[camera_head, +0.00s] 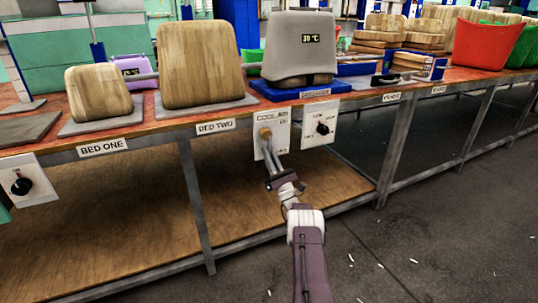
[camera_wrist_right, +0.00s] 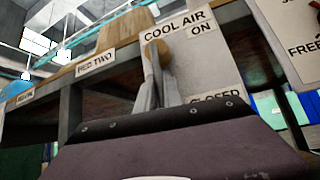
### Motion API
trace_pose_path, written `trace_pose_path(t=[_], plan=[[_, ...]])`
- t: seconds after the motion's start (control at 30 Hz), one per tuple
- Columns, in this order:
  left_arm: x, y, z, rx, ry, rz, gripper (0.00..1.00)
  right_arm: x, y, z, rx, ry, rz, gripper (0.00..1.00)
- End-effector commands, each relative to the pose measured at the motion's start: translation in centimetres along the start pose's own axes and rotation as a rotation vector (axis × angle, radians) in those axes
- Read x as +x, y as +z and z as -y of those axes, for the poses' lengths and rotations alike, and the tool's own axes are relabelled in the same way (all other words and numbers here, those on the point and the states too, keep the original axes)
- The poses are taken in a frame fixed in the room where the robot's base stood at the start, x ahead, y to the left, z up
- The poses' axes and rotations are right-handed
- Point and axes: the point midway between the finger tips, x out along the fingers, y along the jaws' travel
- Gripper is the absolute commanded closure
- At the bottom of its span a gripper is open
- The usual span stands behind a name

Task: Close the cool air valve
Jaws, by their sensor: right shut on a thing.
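The cool air valve is a tan knob (camera_head: 265,133) on a white panel (camera_head: 283,122) at the front edge of the bench, under the grey press. In the right wrist view the knob (camera_wrist_right: 157,58) sits beside the words ON, above, and CLOSED, below. My right gripper (camera_head: 268,145) reaches up to the panel from the lower right. Its fingers (camera_wrist_right: 158,80) are shut on the knob and hide part of it. The way the knob points cannot be told. My left gripper is not in view.
A second white panel with a black knob (camera_head: 322,128) is close on the right. A grey press reading 30 °C (camera_head: 300,45) stands above. A lower wooden shelf (camera_head: 130,235) and bench legs (camera_head: 196,205) are below.

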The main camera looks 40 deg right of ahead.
Motion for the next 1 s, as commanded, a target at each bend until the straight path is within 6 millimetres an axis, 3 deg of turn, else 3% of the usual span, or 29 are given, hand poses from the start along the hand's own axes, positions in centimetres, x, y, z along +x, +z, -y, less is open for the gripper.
trace_pose_path(t=[0.03,0.07,0.1,0.13,0.47,0.8,1.0], plan=[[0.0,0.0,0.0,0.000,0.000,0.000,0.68,0.0,-0.1,-0.2,0.004,0.003,-0.002,1.00],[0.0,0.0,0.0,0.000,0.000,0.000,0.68,0.0,-0.1,-0.2,0.004,0.003,-0.002,0.81],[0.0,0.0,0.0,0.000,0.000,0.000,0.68,0.0,-0.1,-0.1,0.004,0.003,-0.002,0.70],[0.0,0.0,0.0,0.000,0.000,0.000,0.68,0.0,-0.1,-0.1,0.003,0.003,-0.002,0.67],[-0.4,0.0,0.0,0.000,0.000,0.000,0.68,-0.3,0.0,0.0,0.002,0.001,-0.003,0.67],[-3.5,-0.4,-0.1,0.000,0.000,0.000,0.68,-7.0,0.1,-0.1,0.003,-0.001,-0.004,0.67],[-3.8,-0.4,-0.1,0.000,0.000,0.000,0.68,-9.0,-0.1,-0.1,0.003,0.002,-0.002,0.67]])
